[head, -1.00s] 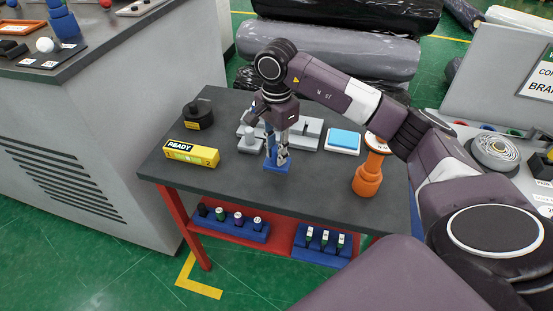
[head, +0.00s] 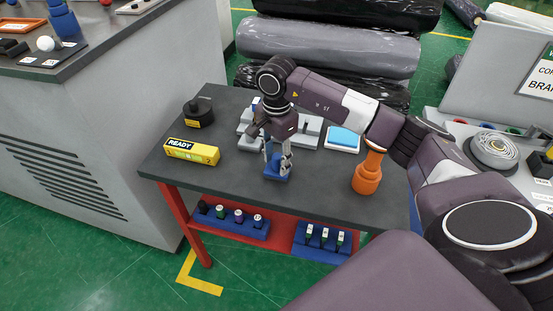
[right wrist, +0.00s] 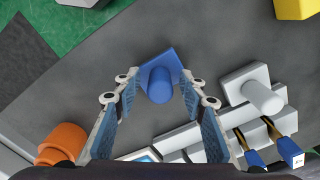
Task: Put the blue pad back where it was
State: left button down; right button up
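A light blue pad (head: 344,137) lies on a white plate on the dark table, right of the grey fixture; a sliver of it seems to show at the bottom of the right wrist view. A darker blue square base with an upright round post (right wrist: 158,82) stands nearer the table's middle; its base also shows in the head view (head: 278,175). My right gripper (right wrist: 158,88) points down over this blue piece. Its fingers are apart, with the post between or just beyond the tips; contact cannot be told. My left gripper is not in view.
An orange stand (head: 367,176) is right of my right gripper. A yellow READY box (head: 191,151) and a black round object (head: 199,112) are at the left. A grey fixture (head: 308,132) is behind. The table's front (head: 240,188) is clear.

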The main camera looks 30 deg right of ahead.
jog(key=shift+r, duration=0.1)
notch_tip(320, 180, up, 11)
jog(key=shift+f+b, duration=0.1)
jog(key=shift+b, duration=1.1)
jog(key=shift+r, duration=0.6)
